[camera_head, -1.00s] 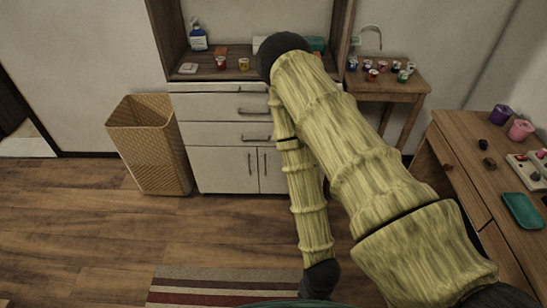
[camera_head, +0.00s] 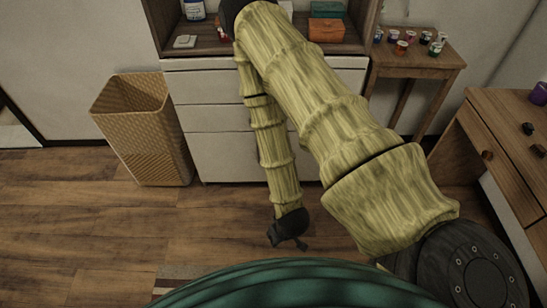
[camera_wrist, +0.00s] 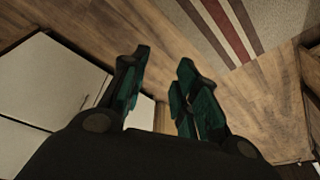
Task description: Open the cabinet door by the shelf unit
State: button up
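The white cabinet (camera_head: 225,118) stands below the wooden shelf unit (camera_head: 153,28), with drawers above and a door (camera_head: 223,157) below. The door looks closed. My arm hides the cabinet's middle and the handles in the head view. In the wrist view, a white cabinet panel (camera_wrist: 42,80) lies at the left, with a small dark handle (camera_wrist: 85,101). My gripper (camera_head: 290,240) hangs low in front of the cabinet, at the lower end of my arm. In the wrist view, my gripper (camera_wrist: 162,62) has its green-and-black fingers apart with nothing between them. It is not touching the handle.
A tall wicker basket (camera_head: 145,130) stands left of the cabinet. A small wooden table (camera_head: 445,62) with several cups is at its right. A wooden desk (camera_head: 490,125) stands at the far right. A striped rug (camera_wrist: 225,25) lies on the floor. Wooden floor before the cabinet is clear.

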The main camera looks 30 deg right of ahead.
jog(key=w+d+f+m+t+h+b, duration=0.1)
jog(key=w+d+f+t+b, duration=0.3)
jog(key=w+b, duration=0.55)
jog(key=w+d+f+t+h+b, duration=0.1)
jog(key=w+d+f+t+b, duration=0.2)
jog(key=w+d+f+b, duration=0.5)
jog(key=w+d+f+m+t+h+b, duration=0.1)
jog(key=w+d+f+t+b, duration=0.25)
jog(key=w+b, duration=0.8)
jog(key=shift+w+d+f+m+t+h+b, duration=0.25)
jog(key=shift+w+d+t+h+b, duration=0.3)
jog(key=shift+w+d+b, duration=1.75)
jog(key=shift+w+d+f+m+t+h+b, duration=0.25)
jog(key=shift+w+d+t+h+b, duration=0.35)
jog(key=shift+w+d+b, duration=1.7)
jog(key=shift+w+d+f+m+t+h+b, duration=0.25)
jog(key=shift+w+d+t+h+b, duration=0.65)
jog(key=shift+w+b, duration=2.45)
jog(key=shift+s+d+g+y+b, duration=0.3)
jog(key=shift+s+g+y+b, duration=0.1)
jog(key=shift+s+b, duration=0.3)
grip_shut()
